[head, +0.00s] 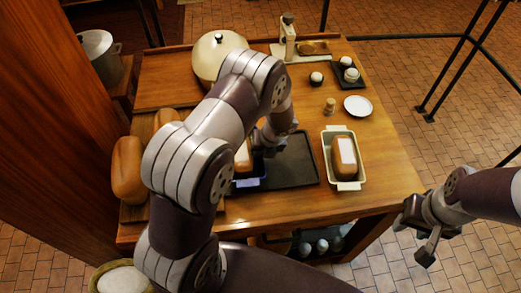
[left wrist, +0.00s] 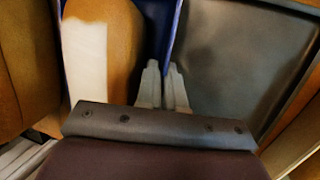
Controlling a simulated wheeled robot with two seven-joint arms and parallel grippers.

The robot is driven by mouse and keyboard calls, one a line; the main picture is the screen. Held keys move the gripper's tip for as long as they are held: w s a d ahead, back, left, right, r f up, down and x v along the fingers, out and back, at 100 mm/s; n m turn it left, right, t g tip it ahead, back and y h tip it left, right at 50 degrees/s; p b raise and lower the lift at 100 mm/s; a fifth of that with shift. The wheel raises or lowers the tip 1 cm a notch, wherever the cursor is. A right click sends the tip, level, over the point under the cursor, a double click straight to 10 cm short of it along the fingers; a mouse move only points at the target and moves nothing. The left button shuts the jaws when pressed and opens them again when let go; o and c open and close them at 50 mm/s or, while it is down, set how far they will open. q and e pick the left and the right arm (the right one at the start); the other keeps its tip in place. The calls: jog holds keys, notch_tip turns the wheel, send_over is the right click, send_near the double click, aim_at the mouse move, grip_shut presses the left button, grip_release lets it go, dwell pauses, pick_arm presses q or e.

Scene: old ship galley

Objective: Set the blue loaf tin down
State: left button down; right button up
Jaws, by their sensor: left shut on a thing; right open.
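The blue loaf tin (head: 250,183) is at the left end of the dark tray (head: 302,174) in the head view, mostly hidden behind my left arm. A brown loaf with a white top patch (left wrist: 122,45) lies in it. My left gripper (left wrist: 164,72) is shut on the tin's blue side wall (left wrist: 173,30), with the loaf to the left of the fingers and dark tray surface to the right. I cannot tell whether the tin's base touches the tray. My right gripper (head: 422,232) is open and empty, off the table's right front corner.
A cream tin with a loaf (head: 329,148) stands right of the tray. A white plate (head: 358,106), a small shaker (head: 330,105) and a cream pot (head: 208,62) stand further back. Bare loaves (head: 127,170) lie at the left edge. The right part of the tray is clear.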

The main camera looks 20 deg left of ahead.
pick_arm(q)
jog(key=shift+f, duration=0.4)
jog(key=c, duration=1.2)
grip_release()
jog(key=b+v, duration=0.1)
jog(key=v, duration=1.1)
jog(key=shift+d+r, duration=0.15)
jog(key=shift+r, duration=0.15)
